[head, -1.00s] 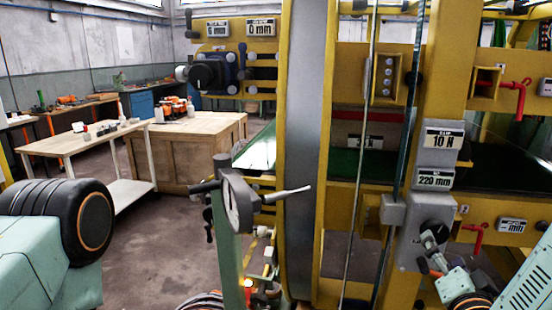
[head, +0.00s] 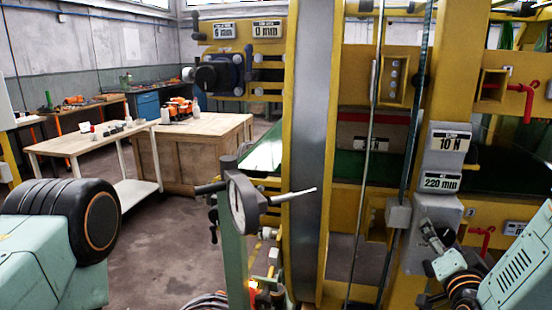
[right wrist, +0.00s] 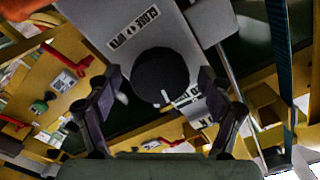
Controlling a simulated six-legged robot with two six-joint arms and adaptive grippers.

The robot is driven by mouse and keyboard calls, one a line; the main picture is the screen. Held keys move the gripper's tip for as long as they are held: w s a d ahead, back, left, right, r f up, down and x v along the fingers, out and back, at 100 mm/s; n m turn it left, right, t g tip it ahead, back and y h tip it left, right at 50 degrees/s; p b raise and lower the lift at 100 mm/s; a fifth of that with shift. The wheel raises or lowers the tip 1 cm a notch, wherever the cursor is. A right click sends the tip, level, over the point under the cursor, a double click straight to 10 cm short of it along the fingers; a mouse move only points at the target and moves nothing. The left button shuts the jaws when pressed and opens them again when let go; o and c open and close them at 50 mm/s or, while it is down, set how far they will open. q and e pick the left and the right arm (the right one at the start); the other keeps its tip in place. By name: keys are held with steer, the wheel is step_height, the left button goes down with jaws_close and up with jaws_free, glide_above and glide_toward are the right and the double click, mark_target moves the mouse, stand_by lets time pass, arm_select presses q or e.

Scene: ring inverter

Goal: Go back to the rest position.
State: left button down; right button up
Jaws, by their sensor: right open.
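My right gripper (head: 432,238) is in front of the grey control box (head: 447,209) on the yellow machine, at the lower right of the head view. In the right wrist view, my right gripper (right wrist: 160,78) has its fingers apart, one on each side of a round black knob (right wrist: 160,72) with a white mark. The knob sits on the grey box face beside a CLOSE/OPEN label (right wrist: 138,28). Whether the fingers touch the knob I cannot tell. My left arm shows at the left edge of the head view, but its gripper is out of the picture.
The yellow machine frame (head: 455,95) and the large grey ring (head: 311,120) fill the middle and right. A dial gauge (head: 240,203) stands before the ring. A wooden crate (head: 190,160) and a table (head: 88,142) are behind left, with open floor before them.

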steer(key=v, duration=1.1)
steer(key=x, duration=1.1)
steer(key=shift+w, duration=0.2)
steer(key=shift+n+p, duration=0.6)
steer(key=shift+n, duration=0.4)
steer(key=n+p, duration=0.1)
steer(key=n, duration=0.2)
steer(key=shift+s+d+r, duration=0.1)
steer(key=n+p, duration=0.1)
steer(key=n, duration=0.1)
steer(key=shift+n, duration=0.4)
steer(key=n+p, duration=0.1)
steer(key=n, duration=0.2)
steer(key=shift+s+n, duration=0.3)
steer(key=shift+s, duration=0.05)
steer(key=v, duration=0.6)
steer(key=shift+s, duration=0.4)
